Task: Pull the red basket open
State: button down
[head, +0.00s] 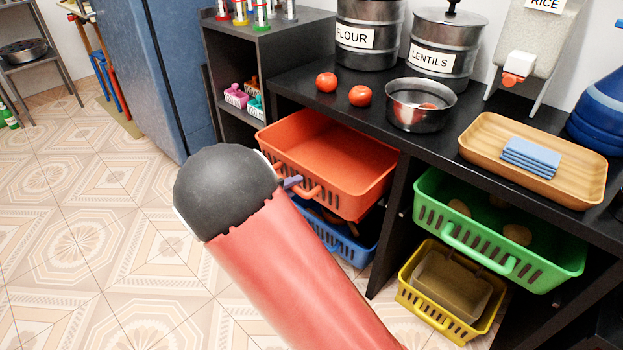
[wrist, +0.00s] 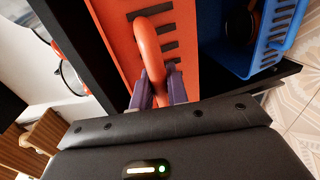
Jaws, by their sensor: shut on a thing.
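The red basket (head: 335,160) is an orange-red slotted bin under the black counter. In the head view it sticks out past the counter's front edge and looks empty inside. Its front wall (wrist: 120,30) and curved handle (wrist: 150,55) show in the wrist view. My gripper (wrist: 158,90) is shut on that handle, with a purple finger on each side of it. In the head view my arm hides most of the gripper, and only a bit of a purple finger (head: 292,182) shows at the handle.
A blue basket (head: 345,240) is below the red one. A green basket (head: 500,235) and a yellow basket (head: 450,300) are to the right. The black counter (head: 325,108) holds tomatoes, a pot, canisters and a wooden tray (head: 480,155). Tiled floor (head: 90,230) is clear at left.

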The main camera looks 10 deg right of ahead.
jog(key=f+b+v, duration=0.1)
jog(key=f+v, duration=0.1)
jog(key=v, duration=0.8)
jog(key=shift+s+a+b, duration=0.35)
jog(key=shift+a, duration=0.05)
jog(key=c, duration=1.4)
grip_release()
jog(key=shift+c, duration=0.2)
jog(key=shift+a, duration=0.1)
jog(key=v, duration=0.7)
jog(key=shift+s+a, duration=0.2)
jog(key=shift+a, duration=0.05)
